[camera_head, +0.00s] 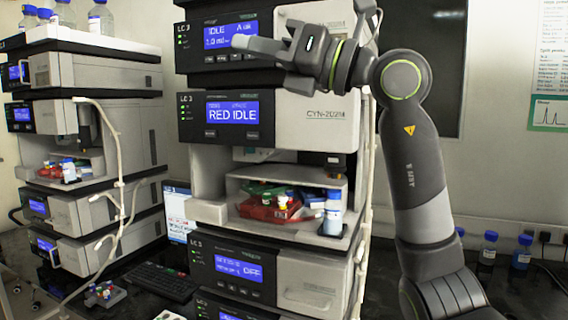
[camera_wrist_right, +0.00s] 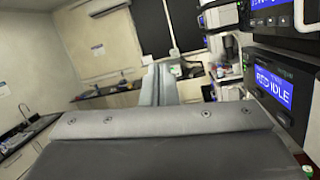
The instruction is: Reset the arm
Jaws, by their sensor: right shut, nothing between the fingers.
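My right arm comes in from the right in the head view, with its elbow bent. My right gripper (camera_head: 243,43) is at the top, in front of the upper part of the middle instrument stack (camera_head: 318,118), near the top display. Its fingers are shut with nothing held. In the right wrist view the shut fingers (camera_wrist_right: 158,85) point into open room, with the "RED IDLE" display (camera_wrist_right: 272,86) at the right edge. My left gripper is in neither view.
A red tray (camera_head: 268,211) and a blue-capped bottle (camera_head: 333,212) sit in the middle stack's open bay. A second stack (camera_head: 70,120) stands at left. A keyboard (camera_head: 160,281) and a vial rack (camera_head: 104,295) lie on the dark bench. Blue-capped bottles (camera_head: 488,250) stand at right.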

